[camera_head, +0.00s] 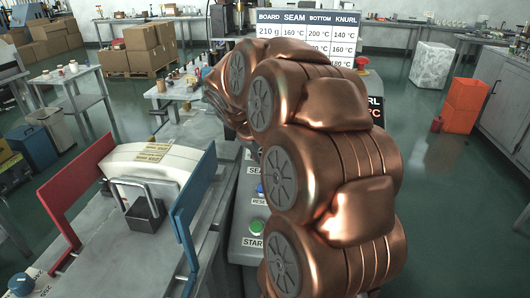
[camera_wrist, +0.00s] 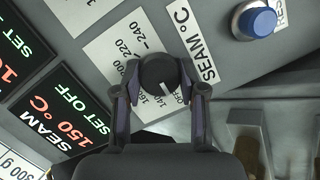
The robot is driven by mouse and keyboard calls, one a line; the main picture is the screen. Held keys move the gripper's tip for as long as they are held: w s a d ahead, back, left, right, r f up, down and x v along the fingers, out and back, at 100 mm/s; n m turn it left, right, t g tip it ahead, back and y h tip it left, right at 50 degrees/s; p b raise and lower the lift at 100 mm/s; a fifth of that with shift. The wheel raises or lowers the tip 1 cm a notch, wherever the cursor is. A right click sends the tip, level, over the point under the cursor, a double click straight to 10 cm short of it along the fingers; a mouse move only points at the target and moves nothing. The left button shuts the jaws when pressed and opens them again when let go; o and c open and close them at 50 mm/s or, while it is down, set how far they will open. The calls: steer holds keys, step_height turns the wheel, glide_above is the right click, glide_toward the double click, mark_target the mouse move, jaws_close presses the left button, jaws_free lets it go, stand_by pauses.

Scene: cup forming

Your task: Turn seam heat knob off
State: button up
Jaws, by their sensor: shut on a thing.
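The seam heat knob (camera_wrist: 158,72) is a dark round knob in the wrist view, on a grey panel beside the "SEAM °C" label (camera_wrist: 190,45). My gripper (camera_wrist: 161,77) has one finger on each side of the knob and is shut on it. The white mark on the knob points down and right, toward the OFF end of its scale (camera_wrist: 135,48). The seam display (camera_wrist: 62,118) reads 150 °C in red with "SET OFF" in green. In the head view my copper arm hides the knob and my gripper.
A blue button (camera_wrist: 257,20) sits on the panel right of the knob. In the head view a green START button (camera_head: 257,227) shows left of my arm. A red emergency button (camera_head: 361,64) is behind it. Blue (camera_head: 193,205) and red (camera_head: 75,195) guards stand at left.

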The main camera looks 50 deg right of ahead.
steer(key=shift+w, duration=0.1)
stand_by(0.4)
steer(key=o, duration=1.1)
steer(key=shift+o, duration=0.2)
steer(key=shift+r, duration=0.1)
steer(key=v, duration=1.2)
steer(key=shift+a, duration=0.1)
